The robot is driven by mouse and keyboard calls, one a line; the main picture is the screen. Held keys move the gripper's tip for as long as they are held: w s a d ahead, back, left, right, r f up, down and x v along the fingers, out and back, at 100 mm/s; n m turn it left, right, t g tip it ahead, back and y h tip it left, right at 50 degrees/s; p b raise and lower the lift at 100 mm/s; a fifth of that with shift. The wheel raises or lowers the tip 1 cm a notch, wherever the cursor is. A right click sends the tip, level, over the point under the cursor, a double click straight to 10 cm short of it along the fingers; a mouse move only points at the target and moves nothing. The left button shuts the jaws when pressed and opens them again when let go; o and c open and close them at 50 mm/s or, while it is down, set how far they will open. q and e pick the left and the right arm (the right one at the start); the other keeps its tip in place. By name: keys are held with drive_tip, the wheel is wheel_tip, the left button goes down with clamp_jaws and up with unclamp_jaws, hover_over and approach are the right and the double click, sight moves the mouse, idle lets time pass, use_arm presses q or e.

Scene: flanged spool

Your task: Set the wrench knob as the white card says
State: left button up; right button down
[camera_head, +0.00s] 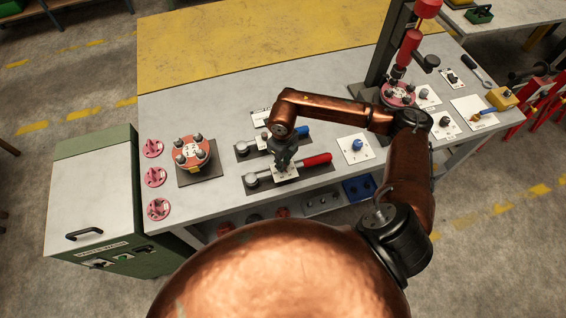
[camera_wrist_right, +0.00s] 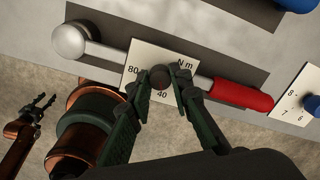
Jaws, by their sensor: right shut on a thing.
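The red-handled wrench (camera_head: 318,160) lies on a dark mat near the table's front edge. Its dial plate, marked 80, 40 and N m, shows in the right wrist view (camera_wrist_right: 133,72). A dark round knob (camera_wrist_right: 160,77) sits on that plate. My right gripper (camera_head: 284,163) is over the plate, its fingers shut on the knob; in the wrist view the fingertips (camera_wrist_right: 164,88) are at its sides. My left gripper (camera_wrist_right: 42,104) shows only in the wrist view, fingers spread, away from the table. A white card (camera_head: 261,115) behind the wrenches is partly hidden by my right arm; its writing is unreadable.
A blue-handled wrench (camera_head: 302,132) lies just behind. An orange flanged spool (camera_head: 192,151) with several dark nuts stands left. A card with a blue knob (camera_head: 357,145) is right. Pink flanged parts (camera_head: 154,177) line the left edge. The yellow back area (camera_head: 240,40) is clear.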

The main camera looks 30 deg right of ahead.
drive_tip(key=shift+r, duration=0.1)
drive_tip(key=c, duration=1.7)
unclamp_jaws()
drive_tip(key=shift+c, duration=0.2)
wheel_tip(320, 180, up, 12)
drive_tip(key=shift+a, duration=0.1)
